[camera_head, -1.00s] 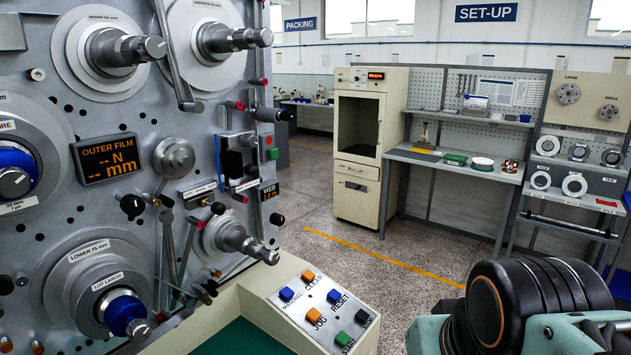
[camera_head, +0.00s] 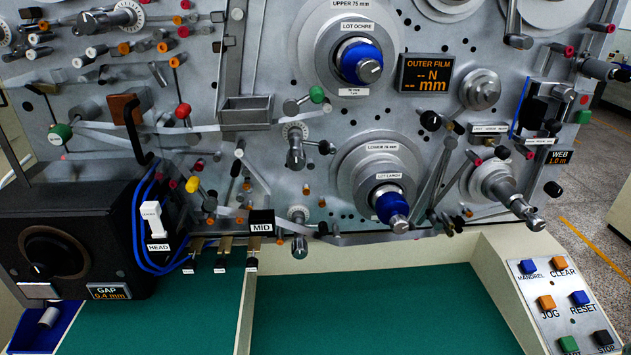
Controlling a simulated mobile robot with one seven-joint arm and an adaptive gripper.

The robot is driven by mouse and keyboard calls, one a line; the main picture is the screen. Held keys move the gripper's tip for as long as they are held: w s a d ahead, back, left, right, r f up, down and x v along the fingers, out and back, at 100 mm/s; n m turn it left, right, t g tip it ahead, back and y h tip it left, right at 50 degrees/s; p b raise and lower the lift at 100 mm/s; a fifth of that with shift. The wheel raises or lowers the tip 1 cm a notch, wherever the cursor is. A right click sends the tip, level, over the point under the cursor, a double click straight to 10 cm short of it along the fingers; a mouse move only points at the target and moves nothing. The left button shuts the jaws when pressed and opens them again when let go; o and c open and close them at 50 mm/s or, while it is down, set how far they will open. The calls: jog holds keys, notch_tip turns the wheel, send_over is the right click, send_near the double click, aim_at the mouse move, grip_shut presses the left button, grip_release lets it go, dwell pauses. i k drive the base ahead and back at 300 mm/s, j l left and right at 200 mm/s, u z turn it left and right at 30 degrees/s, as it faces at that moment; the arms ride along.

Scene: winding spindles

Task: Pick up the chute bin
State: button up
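No thing in view is labelled as the chute bin. A blue open tray (camera_head: 66,318) sits at the lower left, below the black gap unit, with a small white cylinder (camera_head: 48,317) lying in it; the frame edge cuts it off. A small grey open-topped metal box (camera_head: 247,115) is on the machine's upright panel, left of the upper spindle. I cannot tell for sure which of them is the chute bin. My gripper is not in view.
The black gap unit (camera_head: 70,240) with blue cables stands just above the blue tray. Spindles, knobs and levers stick out of the grey panel (camera_head: 300,60). The green deck (camera_head: 380,305) is bare. A button console (camera_head: 565,300) is at the lower right.

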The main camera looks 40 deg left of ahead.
aim_at(28, 338)
jog(key=u, duration=3.15)
jog(key=i+j+u, duration=0.15)
jog(key=i+j, duration=0.65)
